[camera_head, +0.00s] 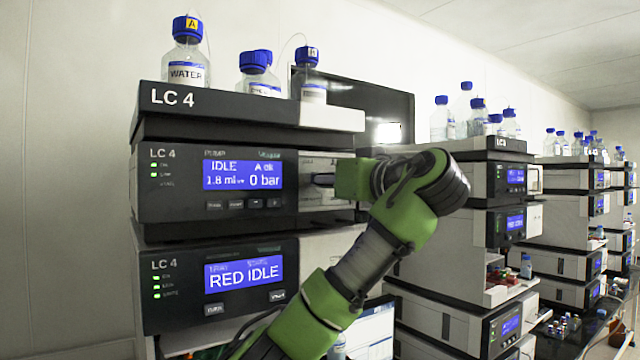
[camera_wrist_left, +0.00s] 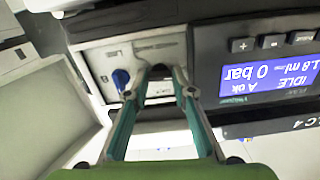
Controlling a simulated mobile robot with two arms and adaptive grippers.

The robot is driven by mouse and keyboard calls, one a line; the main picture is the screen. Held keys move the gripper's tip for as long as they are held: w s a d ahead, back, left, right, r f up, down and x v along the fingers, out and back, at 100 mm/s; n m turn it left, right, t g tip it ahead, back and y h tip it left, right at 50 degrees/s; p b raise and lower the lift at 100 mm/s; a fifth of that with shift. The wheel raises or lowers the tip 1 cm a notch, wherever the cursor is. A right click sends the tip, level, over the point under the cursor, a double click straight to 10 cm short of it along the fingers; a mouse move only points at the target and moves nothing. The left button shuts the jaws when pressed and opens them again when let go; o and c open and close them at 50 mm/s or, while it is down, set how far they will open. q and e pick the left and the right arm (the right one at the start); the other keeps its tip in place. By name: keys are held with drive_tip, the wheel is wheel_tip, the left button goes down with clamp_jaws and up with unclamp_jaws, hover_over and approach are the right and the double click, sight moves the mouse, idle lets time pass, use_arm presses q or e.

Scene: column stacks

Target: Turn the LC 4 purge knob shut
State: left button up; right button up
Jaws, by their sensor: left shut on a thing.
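The LC 4 pump module (camera_head: 216,188) shows "IDLE", "A ok" and "0 bar" on its blue screen (camera_head: 243,175). My left gripper (camera_head: 318,180) reaches from the right to the pale panel beside that screen. In the left wrist view, which shows the module upside down, my left gripper's fingertips (camera_wrist_left: 161,74) are close together at the pale panel (camera_wrist_left: 143,50), shut on a small dark part that looks like the purge knob. The fingers mostly hide it, and its angle cannot be told. A blue fitting (camera_wrist_left: 121,79) sits just beside the fingertips, apart from them. My right gripper is not in view.
Solvent bottles with blue caps (camera_head: 187,55) stand on top of the LC 4 stack. A lower module (camera_head: 220,283) reads "RED IDLE". A dark monitor (camera_head: 375,105) is behind. More stacks, including LC 3 (camera_head: 488,190), recede to the right.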

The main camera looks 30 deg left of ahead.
use_arm(q)
drive_tip(key=m+b, duration=0.2)
drive_tip(key=m, duration=0.2)
drive_tip(key=shift+f, duration=0.15)
drive_tip(key=m+b, duration=0.1)
drive_tip(key=m, duration=0.4)
drive_tip(key=shift+b, duration=0.35)
drive_tip(key=m+b, duration=0.1)
drive_tip(key=m, duration=0.3)
drive_tip(key=shift+m+b, duration=0.35)
drive_tip(key=shift+m, duration=1.65)
drive_tip(key=shift+r, duration=0.2)
drive_tip(key=o, duration=0.8)
drive_tip(key=shift+o, duration=0.2)
